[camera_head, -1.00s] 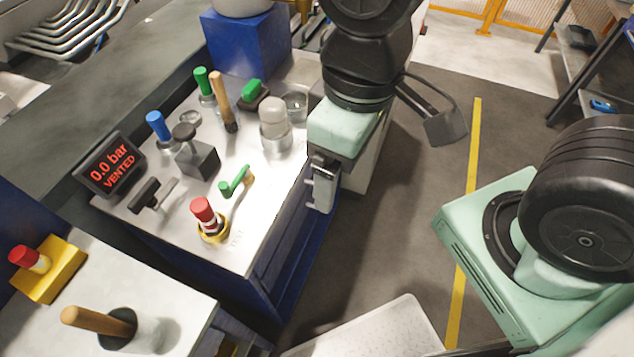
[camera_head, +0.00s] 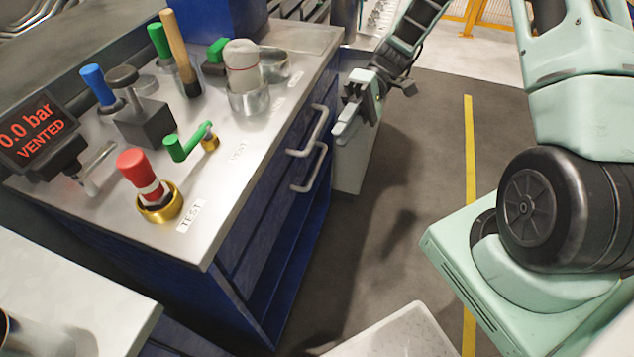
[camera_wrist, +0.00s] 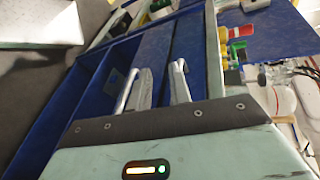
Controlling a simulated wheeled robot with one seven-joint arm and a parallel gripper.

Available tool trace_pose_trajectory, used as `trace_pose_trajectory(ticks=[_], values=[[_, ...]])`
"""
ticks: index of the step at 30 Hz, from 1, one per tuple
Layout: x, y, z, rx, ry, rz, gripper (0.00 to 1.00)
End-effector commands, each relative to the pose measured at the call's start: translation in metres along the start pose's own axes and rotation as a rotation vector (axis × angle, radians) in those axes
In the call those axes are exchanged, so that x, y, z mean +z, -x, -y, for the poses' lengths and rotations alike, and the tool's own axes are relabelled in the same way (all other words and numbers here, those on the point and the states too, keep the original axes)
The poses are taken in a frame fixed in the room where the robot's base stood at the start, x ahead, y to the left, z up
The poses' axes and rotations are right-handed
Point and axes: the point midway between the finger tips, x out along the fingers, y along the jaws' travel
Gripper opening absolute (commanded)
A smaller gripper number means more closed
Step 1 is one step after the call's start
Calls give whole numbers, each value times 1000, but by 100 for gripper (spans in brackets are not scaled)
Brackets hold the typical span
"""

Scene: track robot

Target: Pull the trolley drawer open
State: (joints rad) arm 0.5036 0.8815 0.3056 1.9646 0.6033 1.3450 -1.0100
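The blue trolley (camera_head: 262,215) has a steel top and a front with two grey bar handles, an upper one (camera_head: 310,132) and a lower one (camera_head: 311,168). The drawer fronts look flush with the trolley. My gripper (camera_head: 348,112) is just right of the handles in the head view, apparently apart from them. Its fingers are small and partly overlapped there, so their opening is unclear.
The trolley top carries a red-capped valve (camera_head: 145,180), a green lever (camera_head: 188,142), a display (camera_head: 38,135) reading "0.0 bar VENTED" and a metal cup (camera_head: 249,98). Open dark floor (camera_head: 400,220) with a yellow line (camera_head: 468,190) lies to the right.

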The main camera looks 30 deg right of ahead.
Motion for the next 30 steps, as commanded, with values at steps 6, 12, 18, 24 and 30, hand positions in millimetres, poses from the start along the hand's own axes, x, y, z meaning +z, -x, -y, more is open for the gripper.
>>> trace_pose_trajectory(ticks=[6, 12, 18, 24, 30], values=[[-2, 47, -117, -324, 126, -298, 20], [7, 70, -164, -447, 220, -473, 20], [6, 68, -164, -466, 240, -504, 20], [-8, 41, -147, -465, 237, -497, 20], [-25, 8, -127, -463, 237, -497, 20]])
